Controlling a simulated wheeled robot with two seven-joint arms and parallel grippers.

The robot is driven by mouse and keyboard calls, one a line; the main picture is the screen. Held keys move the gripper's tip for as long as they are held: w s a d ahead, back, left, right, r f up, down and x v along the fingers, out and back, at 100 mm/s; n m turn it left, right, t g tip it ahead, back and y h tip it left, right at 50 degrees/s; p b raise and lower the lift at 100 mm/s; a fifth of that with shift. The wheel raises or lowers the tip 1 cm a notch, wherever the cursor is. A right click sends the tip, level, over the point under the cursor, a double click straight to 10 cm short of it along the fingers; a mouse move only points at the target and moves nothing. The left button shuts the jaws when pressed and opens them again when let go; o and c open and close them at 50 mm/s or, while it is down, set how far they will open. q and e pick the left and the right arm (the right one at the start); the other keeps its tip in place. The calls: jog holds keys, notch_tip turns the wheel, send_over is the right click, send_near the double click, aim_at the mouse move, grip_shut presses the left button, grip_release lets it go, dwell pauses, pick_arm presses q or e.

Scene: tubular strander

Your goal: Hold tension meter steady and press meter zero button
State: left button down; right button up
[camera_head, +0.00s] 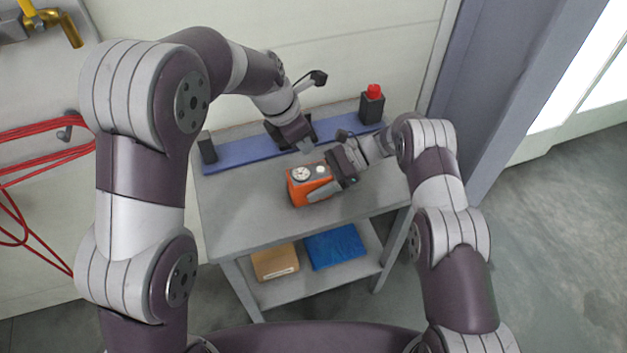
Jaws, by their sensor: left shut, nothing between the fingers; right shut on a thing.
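The orange tension meter (298,194) sits on the grey table, with a round white dial and a second small round pale feature on its top face. My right gripper (336,177) is shut on the meter's right end. My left gripper (307,148) is shut and empty, just behind and above the meter, with its tips pointing down toward it. They look apart from the meter's top. I cannot make out which feature is the zero button.
A blue strip (235,152) lies along the table's back, with a black block (207,149) at its left and a black box with a red top (372,104) at its right. The lower shelf holds a cardboard box (275,262) and a blue package (335,246). The table's front left (230,225) is clear.

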aim_at(320, 170)
pick_arm(q)
jog(key=shift+d, duration=0.1)
jog(key=s+d+r+t+h, duration=0.2)
jog(key=d+r+h, duration=0.15)
jog(key=d, duration=0.25)
jog(key=shift+w+a+f+m+t+y, duration=0.45)
jog(key=shift+w+a+m+t, duration=0.3)
jog(key=shift+m+t, duration=0.15)
jog(key=shift+w+a+f+m+t+y, duration=0.3)
jog(key=shift+w+a+m+t+y, duration=0.1)
jog(key=shift+w+a+m+t, duration=0.4)
jog(key=shift+s+d+f, duration=0.1)
jog(key=shift+f, duration=4.3)
jog(key=shift+f, duration=0.15)
jog(key=shift+f, duration=0.25)
